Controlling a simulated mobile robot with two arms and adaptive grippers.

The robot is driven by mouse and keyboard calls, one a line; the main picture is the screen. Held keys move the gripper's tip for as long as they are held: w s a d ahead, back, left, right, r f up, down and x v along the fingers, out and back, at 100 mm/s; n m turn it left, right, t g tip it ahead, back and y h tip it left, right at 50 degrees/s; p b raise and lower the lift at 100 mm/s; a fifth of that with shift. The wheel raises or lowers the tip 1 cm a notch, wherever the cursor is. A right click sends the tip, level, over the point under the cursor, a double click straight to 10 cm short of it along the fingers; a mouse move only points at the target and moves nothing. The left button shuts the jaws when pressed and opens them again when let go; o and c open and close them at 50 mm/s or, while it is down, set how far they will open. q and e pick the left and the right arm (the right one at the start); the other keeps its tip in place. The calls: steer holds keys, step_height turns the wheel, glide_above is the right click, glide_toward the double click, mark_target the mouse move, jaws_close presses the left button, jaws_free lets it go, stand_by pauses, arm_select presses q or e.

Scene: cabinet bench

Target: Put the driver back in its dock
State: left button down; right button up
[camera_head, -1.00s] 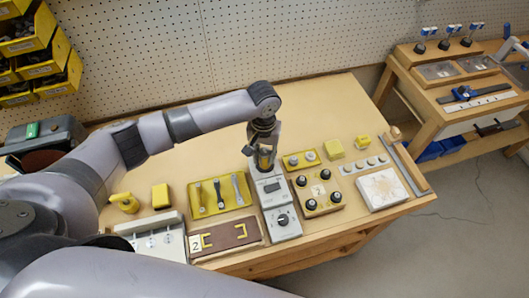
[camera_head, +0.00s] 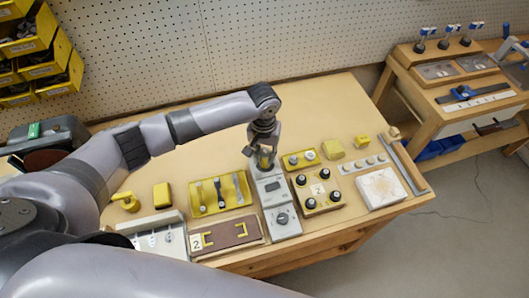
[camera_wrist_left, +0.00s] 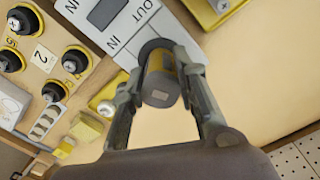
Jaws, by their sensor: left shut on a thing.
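The driver (camera_wrist_left: 160,86) shows in the left wrist view as a short grey cylinder with yellow sides, its flat end toward the camera. My left gripper (camera_wrist_left: 163,76) is shut on it, with one finger on each side. The driver is at the far end of the grey and white dock unit (camera_wrist_left: 117,22), marked IN and OUT, over a dark round spot. How deep it sits there is hidden. In the head view my left gripper (camera_head: 264,157) reaches down to the far end of the dock unit (camera_head: 275,203). My right gripper is not in view.
A yellow tray of tools (camera_head: 231,203) lies left of the dock unit. A wooden block with black knobs (camera_head: 331,207) and a small yellow tray (camera_head: 301,168) stand close on its right. A brown board (camera_head: 225,240) lies front left. The bench behind is clear.

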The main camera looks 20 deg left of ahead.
arm_select(q)
steer(key=c, duration=1.2)
jaws_free()
steer(key=shift+o, duration=0.6)
steer(key=shift+o, duration=0.7)
step_height(320, 180, up, 7)
steer(key=p, duration=0.8)
